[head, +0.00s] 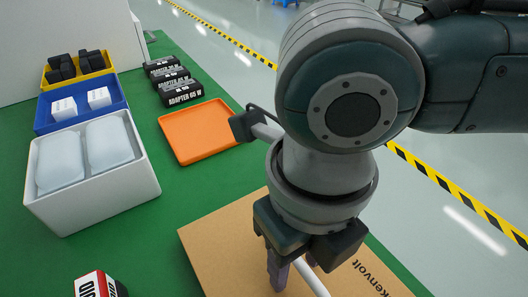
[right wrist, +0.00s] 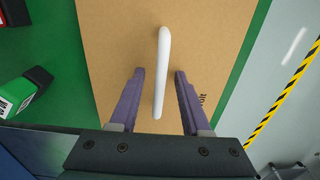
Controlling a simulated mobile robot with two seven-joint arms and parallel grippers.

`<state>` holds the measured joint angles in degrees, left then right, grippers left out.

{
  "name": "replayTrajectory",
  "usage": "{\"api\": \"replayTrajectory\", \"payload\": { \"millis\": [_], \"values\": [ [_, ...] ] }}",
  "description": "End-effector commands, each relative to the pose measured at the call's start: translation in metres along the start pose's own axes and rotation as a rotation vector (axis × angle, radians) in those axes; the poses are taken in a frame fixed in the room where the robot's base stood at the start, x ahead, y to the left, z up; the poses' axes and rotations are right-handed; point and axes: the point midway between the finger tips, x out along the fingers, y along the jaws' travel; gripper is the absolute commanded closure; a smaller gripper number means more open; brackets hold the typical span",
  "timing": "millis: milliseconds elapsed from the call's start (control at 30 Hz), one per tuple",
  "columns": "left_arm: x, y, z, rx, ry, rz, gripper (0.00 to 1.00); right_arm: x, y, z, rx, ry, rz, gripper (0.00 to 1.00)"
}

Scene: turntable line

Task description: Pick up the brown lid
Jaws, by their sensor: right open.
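The brown lid (head: 215,245) lies flat on the green surface, printed "Kenvolt", with its right part behind my right arm. A white bar handle (head: 312,278) runs across it. In the right wrist view the lid (right wrist: 115,45) fills the middle and the handle (right wrist: 162,65) stands out lengthwise. My right gripper (head: 291,271) is open above the lid. In the right wrist view its purple-grey fingers (right wrist: 159,73) are on either side of the handle, with a gap on both sides. How low the fingertips reach is unclear. My left gripper is not in view.
An orange tray (head: 205,130) lies empty beyond the lid. Black adapter boxes (head: 180,88), a white box (head: 130,190), a blue tray (head: 83,120) and a yellow tray (head: 100,68) stand farther left. A red-black-white box (head: 98,286) is at the near left.

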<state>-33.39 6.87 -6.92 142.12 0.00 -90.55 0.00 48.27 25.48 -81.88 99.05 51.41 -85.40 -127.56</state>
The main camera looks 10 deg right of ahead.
Motion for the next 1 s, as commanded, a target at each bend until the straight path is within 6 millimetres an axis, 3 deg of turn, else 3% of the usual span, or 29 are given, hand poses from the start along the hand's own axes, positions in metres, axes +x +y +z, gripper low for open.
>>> {"api": "replayTrajectory", "payload": {
  "millis": [167,567,1000],
  "values": [
    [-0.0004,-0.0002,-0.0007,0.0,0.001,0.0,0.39,-0.0006,0.0002,0.0001,-0.001,-0.001,0.0,0.54],
    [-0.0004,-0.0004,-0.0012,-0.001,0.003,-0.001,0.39,-0.0009,0.0001,0.0003,0.0,-0.001,0.0,0.99],
    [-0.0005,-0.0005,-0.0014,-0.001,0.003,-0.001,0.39,-0.0011,0.0001,0.0004,0.0,-0.001,0.0,1.0]
  ]
}}
